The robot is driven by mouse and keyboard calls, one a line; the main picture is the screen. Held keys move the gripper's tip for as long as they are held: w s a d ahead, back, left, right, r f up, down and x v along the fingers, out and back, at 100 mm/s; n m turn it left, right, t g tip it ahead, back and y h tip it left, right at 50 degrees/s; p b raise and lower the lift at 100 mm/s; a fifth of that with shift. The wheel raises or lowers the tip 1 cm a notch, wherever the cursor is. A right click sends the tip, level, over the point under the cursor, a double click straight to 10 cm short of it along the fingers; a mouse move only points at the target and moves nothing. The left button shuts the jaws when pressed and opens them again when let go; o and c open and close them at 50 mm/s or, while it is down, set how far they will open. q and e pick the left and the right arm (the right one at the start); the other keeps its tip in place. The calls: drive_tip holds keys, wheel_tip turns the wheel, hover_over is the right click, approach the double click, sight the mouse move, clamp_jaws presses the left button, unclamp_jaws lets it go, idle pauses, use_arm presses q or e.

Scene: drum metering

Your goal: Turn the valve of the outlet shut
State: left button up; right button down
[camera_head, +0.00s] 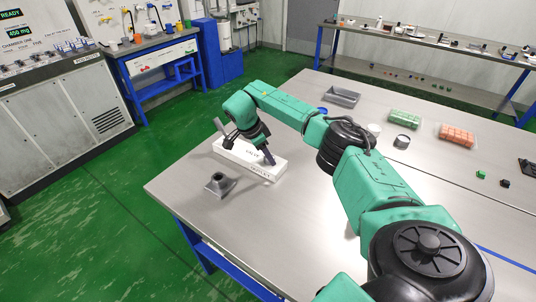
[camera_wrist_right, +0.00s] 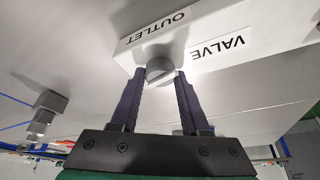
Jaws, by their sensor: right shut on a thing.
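The white outlet block (camera_head: 232,157), lettered VALVE and OUTLET, lies on the steel table near its left side. In the right wrist view the block (camera_wrist_right: 275,27) shows with a round grey valve knob (camera_wrist_right: 160,70) on it. My right gripper (camera_wrist_right: 160,76) has its two dark fingers on either side of the knob, shut on it. In the head view my right gripper (camera_head: 266,153) comes down over the block, and the arm hides the knob. My left gripper is not in view.
A grey funnel-like piece (camera_head: 220,184) stands just in front of the block. Behind are a grey tray (camera_head: 342,96), a dark-rimmed cup (camera_head: 402,141), and boxes of green (camera_head: 404,118) and orange (camera_head: 457,134) pieces. The table's left front is clear.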

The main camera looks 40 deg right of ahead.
drive_tip(key=shift+w+r+m+g, duration=0.1)
drive_tip(key=shift+m+g, duration=0.3)
drive_tip(key=shift+m, duration=0.8)
drive_tip(key=shift+y, duration=0.3)
drive_tip(key=shift+c, duration=1.9)
unclamp_jaws()
drive_tip(key=shift+w+a+r+b, duration=0.1)
drive_tip(key=shift+a+r+b, duration=0.05)
drive_tip(key=shift+r+b, duration=0.2)
drive_tip(key=v, duration=1.3)
drive_tip(key=shift+r+b, duration=0.3)
drive_tip(key=shift+b, duration=0.15)
